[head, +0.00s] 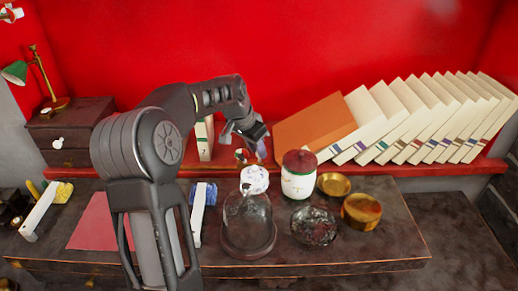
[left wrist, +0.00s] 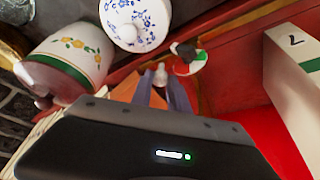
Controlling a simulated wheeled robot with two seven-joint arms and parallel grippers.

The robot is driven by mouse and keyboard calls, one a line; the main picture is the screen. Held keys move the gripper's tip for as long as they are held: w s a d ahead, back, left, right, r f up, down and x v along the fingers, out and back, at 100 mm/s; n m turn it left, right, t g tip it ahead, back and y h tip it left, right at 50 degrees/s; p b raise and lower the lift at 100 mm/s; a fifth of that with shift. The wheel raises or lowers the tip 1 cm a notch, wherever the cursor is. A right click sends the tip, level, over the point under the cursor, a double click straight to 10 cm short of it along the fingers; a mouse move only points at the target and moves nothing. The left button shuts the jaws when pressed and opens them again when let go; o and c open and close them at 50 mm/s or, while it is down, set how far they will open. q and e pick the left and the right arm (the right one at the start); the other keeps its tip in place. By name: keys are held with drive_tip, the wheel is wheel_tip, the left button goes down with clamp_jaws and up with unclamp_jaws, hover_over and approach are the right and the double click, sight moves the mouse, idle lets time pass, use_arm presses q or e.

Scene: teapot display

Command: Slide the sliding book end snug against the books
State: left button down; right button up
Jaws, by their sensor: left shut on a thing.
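Several cream books (head: 410,118) with coloured spine labels lean to the right on the red shelf. An orange-brown panel (head: 312,122) leans at their left end; I cannot tell whether it is a book or the sliding book end. My left gripper (head: 258,146) is low over the shelf, left of the panel. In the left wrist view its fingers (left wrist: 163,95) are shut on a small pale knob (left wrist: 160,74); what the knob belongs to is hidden. A cream upright book (head: 204,141) stands left of the gripper; it also shows in the left wrist view (left wrist: 290,95). My right gripper is out of view.
Below the shelf, the dark counter holds a red-lidded jar (head: 298,185), a blue-and-white pot (head: 254,180), a glass dome (head: 248,215) and brass bowls (head: 361,211). A small red, green and white object (left wrist: 190,62) lies near my fingers.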

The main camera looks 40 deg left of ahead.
use_arm(q)
drive_tip(key=s+a, duration=0.3)
drive_tip(key=a, duration=0.1)
drive_tip(key=s+a+b, duration=0.1)
drive_tip(key=s+a, duration=0.3)
drive_tip(key=a, duration=0.1)
drive_tip(key=s+a+b, duration=0.1)
drive_tip(key=s+a, duration=0.3)
drive_tip(key=shift+s+a, duration=0.1)
drive_tip(key=shift+a, duration=0.15)
drive_tip(key=c, duration=1.3)
unclamp_jaws()
drive_tip(key=shift+o, duration=0.2)
drive_tip(key=shift+r, duration=0.1)
drive_tip(key=v, duration=0.7)
drive_tip(key=shift+s+r, duration=0.2)
drive_tip(key=shift+r, duration=0.15)
